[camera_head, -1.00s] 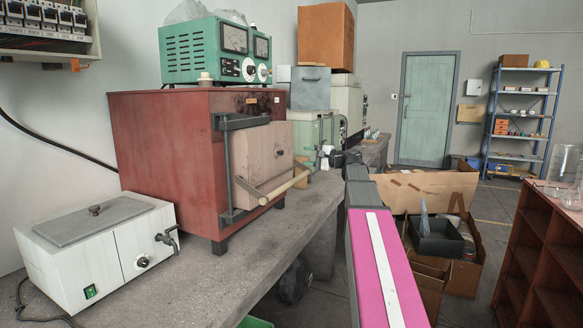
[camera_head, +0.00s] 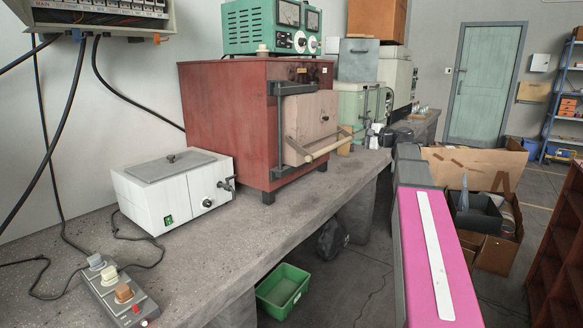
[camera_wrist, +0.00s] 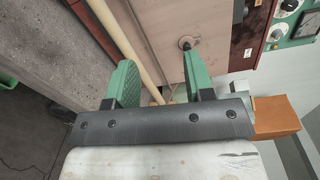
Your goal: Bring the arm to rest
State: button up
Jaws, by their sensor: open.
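My gripper (camera_wrist: 160,88) shows in the wrist view with two green fingers spread apart and nothing held between them. Beyond the fingers are the pale door (camera_wrist: 180,20) of the red furnace, its round knob and its long rod handle (camera_wrist: 128,45). The rod passes behind the left finger in that view; I cannot tell the gap. In the head view my arm, with its pink cover (camera_head: 435,260), reaches forward along the bench's front edge. The red furnace (camera_head: 225,115) stands on the bench with its door shut against the front. My fingers are not clear in the head view.
The concrete bench (camera_head: 215,245) carries a white bath (camera_head: 170,190) and a grey switch box (camera_head: 115,290). A green crate (camera_head: 283,288) is on the floor under its edge. Cardboard boxes (camera_head: 490,250) and a brown shelf (camera_head: 560,240) stand to the right of my arm.

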jog(key=s+a+f+n+g+h, duration=0.1)
jog(key=s+a+f+g+h, duration=0.2)
jog(key=f, duration=0.7)
jog(key=s+a+f+n+g+h, duration=0.15)
jog(key=s+f, duration=0.25)
jog(key=f, duration=0.6)
jog(key=s+a+f+n+g+h, duration=0.1)
jog(key=s+a+f+h, duration=0.2)
jog(key=f, duration=0.6)
jog(key=s+d+f+n+g+h, duration=0.1)
jog(key=s+f+n+g+h, duration=0.3)
jog(key=s+f, duration=1.4)
jog(key=shift+s+f+n+g+h, duration=0.15)
jog(key=shift+f+n+g+h, duration=0.35)
jog(key=shift+h, duration=0.75)
